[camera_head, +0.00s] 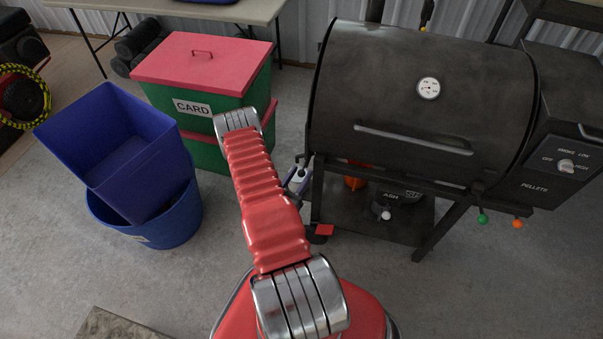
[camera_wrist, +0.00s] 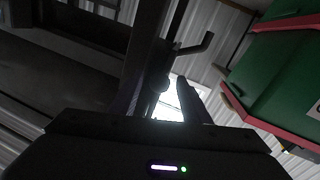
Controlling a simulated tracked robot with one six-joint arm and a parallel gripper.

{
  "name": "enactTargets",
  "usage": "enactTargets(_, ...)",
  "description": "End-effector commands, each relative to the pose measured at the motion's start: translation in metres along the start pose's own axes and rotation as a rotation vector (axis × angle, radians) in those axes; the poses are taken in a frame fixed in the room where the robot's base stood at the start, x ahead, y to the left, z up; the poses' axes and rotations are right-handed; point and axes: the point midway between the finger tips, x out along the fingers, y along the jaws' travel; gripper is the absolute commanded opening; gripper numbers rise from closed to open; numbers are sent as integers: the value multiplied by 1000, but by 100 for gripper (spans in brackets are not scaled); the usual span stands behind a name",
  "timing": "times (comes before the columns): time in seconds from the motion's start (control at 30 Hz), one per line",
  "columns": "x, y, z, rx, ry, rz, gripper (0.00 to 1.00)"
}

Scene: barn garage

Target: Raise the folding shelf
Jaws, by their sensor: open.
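The black smoker grill (camera_head: 410,95) stands at the right of the head view, its lid shut with a long bar handle. I cannot clearly make out a folding shelf. In the wrist view a dark upright bar (camera_wrist: 148,40) and a bent dark rod (camera_wrist: 195,46) lie just beyond my gripper (camera_wrist: 168,98); I cannot tell whether either belongs to the shelf. My gripper's fingers are apart, with a bright patch between them, and I see nothing clearly held.
A green bin with a red lid (camera_head: 200,58), marked CARD, stands left of the grill, close to my arm. A blue tub (camera_head: 115,150) sits in a round blue bin (camera_head: 185,215) at the left. An ash bucket (camera_head: 400,193) is under the grill. The floor at lower right is clear.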

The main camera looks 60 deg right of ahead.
Motion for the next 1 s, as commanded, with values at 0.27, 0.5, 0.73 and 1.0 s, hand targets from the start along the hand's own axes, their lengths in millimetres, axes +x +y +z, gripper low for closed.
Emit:
enactTargets(0.27,12,0,0,0,0,-1,43)
enactTargets(0.5,12,0,0,0,0,-1,39)
enactTargets(0.73,12,0,0,0,0,-1,23)
enactTargets(1.0,12,0,0,0,0,-1,4)
